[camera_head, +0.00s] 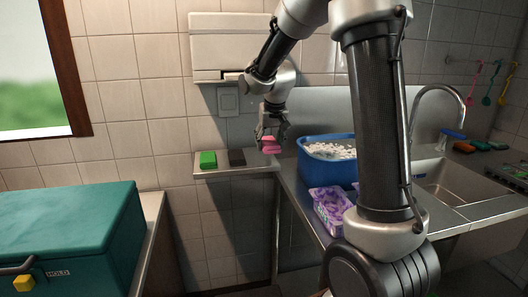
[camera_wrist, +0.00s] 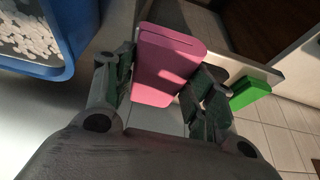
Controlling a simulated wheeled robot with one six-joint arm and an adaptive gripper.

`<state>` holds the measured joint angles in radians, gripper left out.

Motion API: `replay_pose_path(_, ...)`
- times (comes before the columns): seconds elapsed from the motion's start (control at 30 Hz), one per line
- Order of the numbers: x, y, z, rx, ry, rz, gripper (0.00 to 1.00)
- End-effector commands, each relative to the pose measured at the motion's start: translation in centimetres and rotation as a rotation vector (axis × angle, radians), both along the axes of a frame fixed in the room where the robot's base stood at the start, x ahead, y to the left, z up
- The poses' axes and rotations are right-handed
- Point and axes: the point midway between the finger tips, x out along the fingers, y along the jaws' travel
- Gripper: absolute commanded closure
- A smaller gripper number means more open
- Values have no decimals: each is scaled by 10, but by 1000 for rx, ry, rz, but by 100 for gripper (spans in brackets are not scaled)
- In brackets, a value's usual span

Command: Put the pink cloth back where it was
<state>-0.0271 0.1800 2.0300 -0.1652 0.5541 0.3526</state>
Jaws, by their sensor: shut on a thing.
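The pink cloth (camera_head: 270,146) is a small folded block. My gripper (camera_head: 271,133) points down and is shut on it, near the right end of a small wall shelf (camera_head: 215,175). In the wrist view the pink cloth (camera_wrist: 166,72) sits between the two fingers of my gripper (camera_wrist: 160,90). The head view does not make clear whether the cloth touches the shelf. The green block also shows in the wrist view (camera_wrist: 248,92).
A blue tub (camera_head: 318,170) of white pieces stands on the counter right of the shelf, with a purple patterned packet (camera_head: 330,208) in front. A sink (camera_head: 455,180) and tap lie further right. A teal chest (camera_head: 75,225) stands at the left.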

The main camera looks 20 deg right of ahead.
Motion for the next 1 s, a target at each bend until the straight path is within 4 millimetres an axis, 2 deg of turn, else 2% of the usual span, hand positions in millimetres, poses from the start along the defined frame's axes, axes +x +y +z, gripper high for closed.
replay_pose_path(0.03,15,-3,-1,-1,0,-1,71)
replay_pose_path(0.1,34,-7,-1,-1,0,-1,71)
replay_pose_path(0.2,57,-12,-1,0,0,0,71)
replay_pose_path(0.33,79,-16,-2,-1,1,0,71)
replay_pose_path(0.4,75,-15,-13,-1,3,1,71)
replay_pose_path(0.57,75,-15,-25,0,2,1,71)
replay_pose_path(0.8,74,-15,-65,-1,3,1,71)
replay_pose_path(1.0,79,-16,-70,-1,-1,1,71)
